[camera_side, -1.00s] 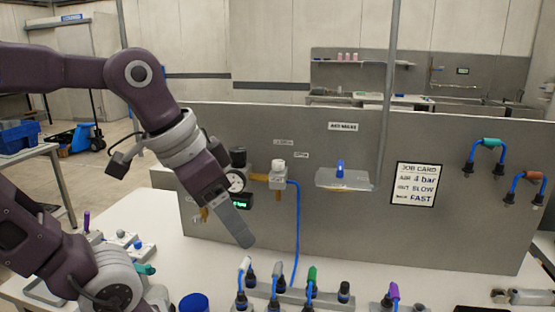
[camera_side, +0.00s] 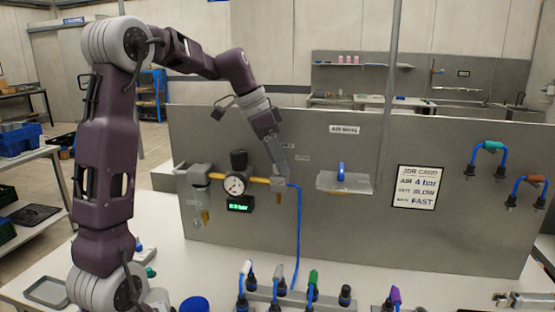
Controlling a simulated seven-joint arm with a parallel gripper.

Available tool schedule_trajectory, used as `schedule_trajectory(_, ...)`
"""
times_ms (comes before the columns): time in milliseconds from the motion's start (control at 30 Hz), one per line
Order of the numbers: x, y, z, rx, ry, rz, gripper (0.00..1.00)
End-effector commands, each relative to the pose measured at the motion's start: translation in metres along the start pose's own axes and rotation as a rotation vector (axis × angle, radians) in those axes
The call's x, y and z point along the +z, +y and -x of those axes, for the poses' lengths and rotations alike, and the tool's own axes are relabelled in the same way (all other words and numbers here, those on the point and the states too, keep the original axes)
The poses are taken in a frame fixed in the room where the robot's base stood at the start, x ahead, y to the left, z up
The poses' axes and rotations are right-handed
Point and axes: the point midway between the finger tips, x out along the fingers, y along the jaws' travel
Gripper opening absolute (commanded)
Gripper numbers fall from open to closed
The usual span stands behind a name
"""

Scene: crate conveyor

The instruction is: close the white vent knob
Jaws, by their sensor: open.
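The white vent knob is hidden behind my gripper. The small grey valve block (camera_side: 278,190) that it sits on shows just below my fingers, on the panel (camera_side: 450,240) at the right end of the brass pipe. My gripper (camera_side: 281,172) points down at the knob's place from above. It is open, though the gap between its fingers does not show from this side. I cannot tell whether the fingers are around the knob or only in front of it.
A round gauge (camera_side: 234,184), a black knob (camera_side: 238,158) and a green display (camera_side: 240,205) are left of the valve block. A blue hose (camera_side: 298,235) hangs from it. A clear shelf with a blue lever (camera_side: 341,170) is to the right. Coloured hose plugs (camera_side: 313,278) stand on the bench.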

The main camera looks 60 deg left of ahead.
Motion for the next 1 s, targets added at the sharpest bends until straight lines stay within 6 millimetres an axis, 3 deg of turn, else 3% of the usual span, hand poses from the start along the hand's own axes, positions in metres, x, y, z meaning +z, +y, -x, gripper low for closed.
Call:
schedule_trajectory(133,-0.0001,0.0002,0.0002,0.000,0.000,0.000,0.49)
schedule_trajectory(400,0.0000,0.0003,0.0005,0.000,0.000,0.000,0.00)
schedule_trajectory(733,0.0000,0.0009,0.0009,-0.015,-0.001,0.034,0.00)
schedule_trajectory(1000,-0.0005,0.0023,0.0009,-0.081,0.000,0.193,0.00)
